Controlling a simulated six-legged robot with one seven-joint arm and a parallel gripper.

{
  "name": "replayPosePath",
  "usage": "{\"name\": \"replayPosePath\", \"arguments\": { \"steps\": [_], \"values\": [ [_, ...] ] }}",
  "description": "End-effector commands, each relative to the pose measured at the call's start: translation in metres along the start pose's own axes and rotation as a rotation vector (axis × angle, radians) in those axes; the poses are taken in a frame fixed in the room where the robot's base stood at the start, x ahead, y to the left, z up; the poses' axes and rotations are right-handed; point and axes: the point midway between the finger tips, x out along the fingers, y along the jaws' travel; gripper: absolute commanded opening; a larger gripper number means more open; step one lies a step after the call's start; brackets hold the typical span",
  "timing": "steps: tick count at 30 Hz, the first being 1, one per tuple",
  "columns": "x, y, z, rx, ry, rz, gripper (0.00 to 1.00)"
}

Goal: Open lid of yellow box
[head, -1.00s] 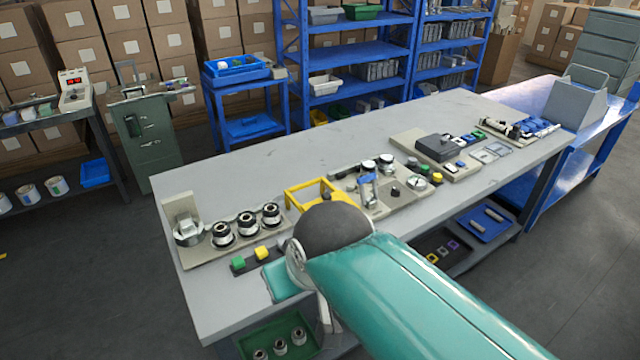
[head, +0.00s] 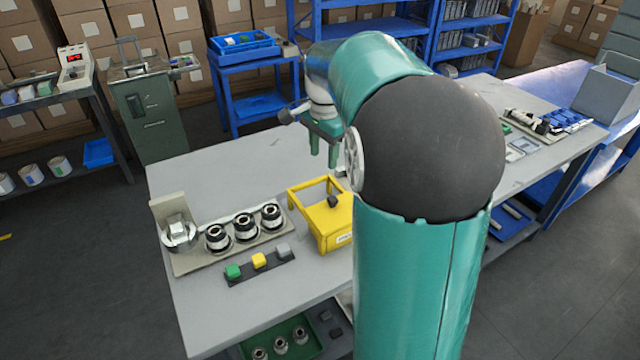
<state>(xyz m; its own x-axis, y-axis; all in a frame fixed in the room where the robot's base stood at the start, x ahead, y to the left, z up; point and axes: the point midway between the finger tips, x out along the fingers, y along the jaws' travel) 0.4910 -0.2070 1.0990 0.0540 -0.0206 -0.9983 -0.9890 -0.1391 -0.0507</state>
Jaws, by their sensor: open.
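The yellow box (head: 332,238) stands on the grey workbench near its front edge, left of my raised arm. A black knob (head: 333,201) sits on its yellow top. A yellow frame (head: 303,190) rises at its back left. My arm hides the box's right side, and I cannot tell the lid's exact position. My gripper (head: 323,162) is open and empty, its green fingers pointing down. In the picture it appears above and behind the box, apart from the knob.
Left of the box are a tray (head: 190,262) with several black-and-silver parts and a strip with green, yellow and grey buttons (head: 258,262). My arm covers the bench's middle. The bench's back left (head: 220,170) is clear.

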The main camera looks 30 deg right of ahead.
Motion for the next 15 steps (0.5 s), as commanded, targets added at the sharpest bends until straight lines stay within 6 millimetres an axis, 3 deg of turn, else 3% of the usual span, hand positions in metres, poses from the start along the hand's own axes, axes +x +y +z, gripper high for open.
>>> {"name": "replayPosePath", "arguments": {
  "steps": [3, 6, 11, 15],
  "values": [
    [0.017, -0.004, -0.027, 0.129, -0.017, 0.037, 0.45],
    [0.024, -0.005, -0.037, 0.187, -0.022, 0.051, 0.45],
    [0.035, -0.004, -0.039, 0.204, -0.025, 0.057, 0.45],
    [0.056, -0.003, -0.038, 0.2, -0.025, 0.058, 0.45]
  ]
}}
